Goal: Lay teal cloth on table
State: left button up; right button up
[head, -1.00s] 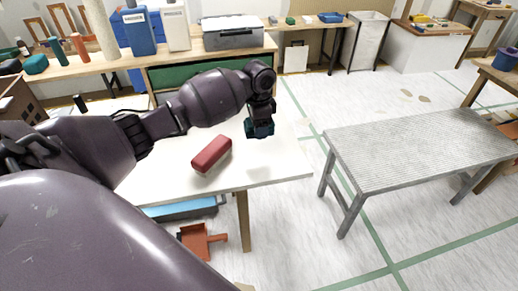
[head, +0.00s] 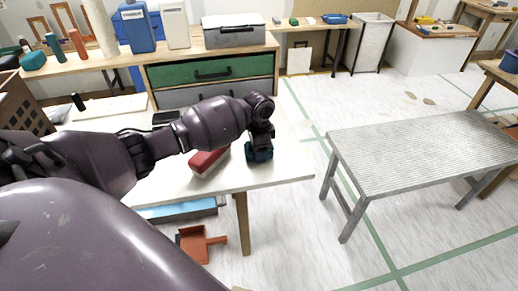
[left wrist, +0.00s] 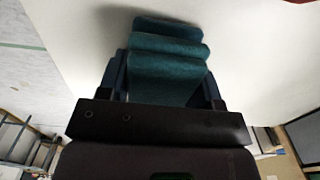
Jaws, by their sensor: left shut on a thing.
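The teal cloth (left wrist: 168,62) is folded or bunched between the two fingers of my left gripper in the left wrist view. In the head view my left gripper (head: 260,158) points down at the right part of the white table (head: 285,172), with the teal cloth (head: 260,151) showing dark at its fingertips. The cloth is at or very close to the tabletop; I cannot tell if it touches. My left gripper is shut on it. My right gripper is not in view.
A red block-like object (head: 208,163) lies on the table just left of my gripper, partly behind my arm. A grey ribbed bench (head: 420,148) stands to the right, across open floor. A workbench with a green drawer (head: 205,70) stands behind the table.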

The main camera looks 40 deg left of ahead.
pick_arm(q)
jog(key=o, duration=0.8)
jog(key=shift+f, duration=0.1)
jog(key=shift+o, duration=0.8)
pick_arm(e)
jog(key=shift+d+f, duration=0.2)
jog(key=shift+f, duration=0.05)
pick_arm(q)
notch_tip(320, 180, up, 11)
jog(key=p, duration=0.2)
jog(key=shift+f+p, duration=0.15)
jog(key=shift+p, duration=0.15)
jog(key=shift+r, duration=0.8)
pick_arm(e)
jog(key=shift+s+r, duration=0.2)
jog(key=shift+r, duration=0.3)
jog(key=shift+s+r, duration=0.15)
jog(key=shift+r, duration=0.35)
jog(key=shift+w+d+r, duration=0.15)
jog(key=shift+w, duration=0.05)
